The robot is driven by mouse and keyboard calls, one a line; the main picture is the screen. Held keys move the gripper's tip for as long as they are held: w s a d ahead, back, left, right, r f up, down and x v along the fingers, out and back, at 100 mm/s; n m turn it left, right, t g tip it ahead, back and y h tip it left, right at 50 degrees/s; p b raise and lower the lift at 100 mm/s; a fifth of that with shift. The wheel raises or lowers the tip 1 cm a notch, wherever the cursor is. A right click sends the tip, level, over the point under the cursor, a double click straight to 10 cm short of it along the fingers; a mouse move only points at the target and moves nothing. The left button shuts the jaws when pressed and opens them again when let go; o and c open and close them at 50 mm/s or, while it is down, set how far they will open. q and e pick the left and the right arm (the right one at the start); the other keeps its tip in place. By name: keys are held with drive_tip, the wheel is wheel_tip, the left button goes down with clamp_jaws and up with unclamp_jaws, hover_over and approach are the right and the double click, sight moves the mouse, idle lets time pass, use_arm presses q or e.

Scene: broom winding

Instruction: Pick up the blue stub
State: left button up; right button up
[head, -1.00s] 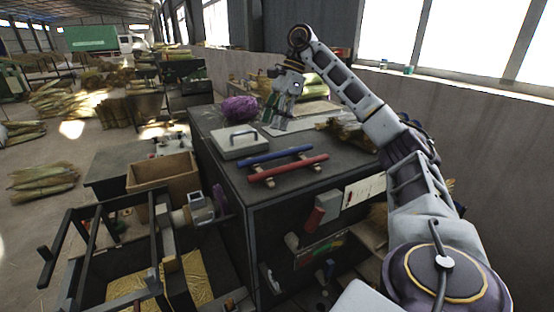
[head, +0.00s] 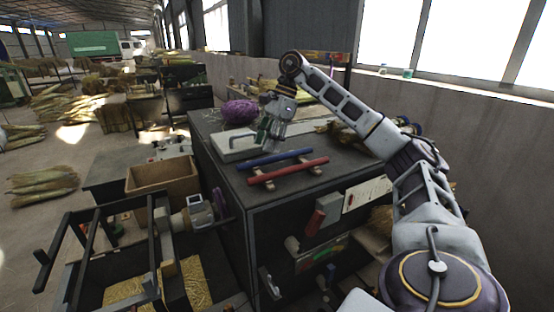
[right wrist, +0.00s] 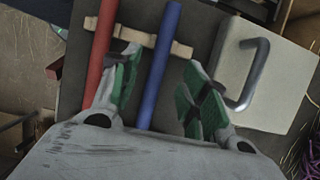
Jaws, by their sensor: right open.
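The blue stub (head: 275,158) lies on small wooden rests (head: 267,184) on the dark cabinet top, parallel to the red stub (head: 290,170). My right gripper (head: 268,143) is open and empty, just behind and above the blue stub in the head view. In the right wrist view, the blue stub (right wrist: 161,60) runs between the two green-padded fingers of that gripper (right wrist: 160,68). The left finger there is close to the red stub (right wrist: 98,60); I cannot tell if they touch. My left gripper is not in view.
A pale block with a grey handle (right wrist: 262,75) lies beside the right finger in the wrist view. A purple bundle (head: 240,112) sits behind it on the cabinet (head: 225,187). An open cardboard box (head: 160,178) stands at left.

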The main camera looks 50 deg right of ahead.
sight(262, 159)
drive_tip(key=shift+x, duration=2.6)
clamp_jaws()
drive_tip(key=shift+r, duration=0.2)
wheel_tip(262, 159, up, 10)
drive_tip(key=shift+f+p, duration=0.15)
drive_tip(key=shift+p, duration=0.15)
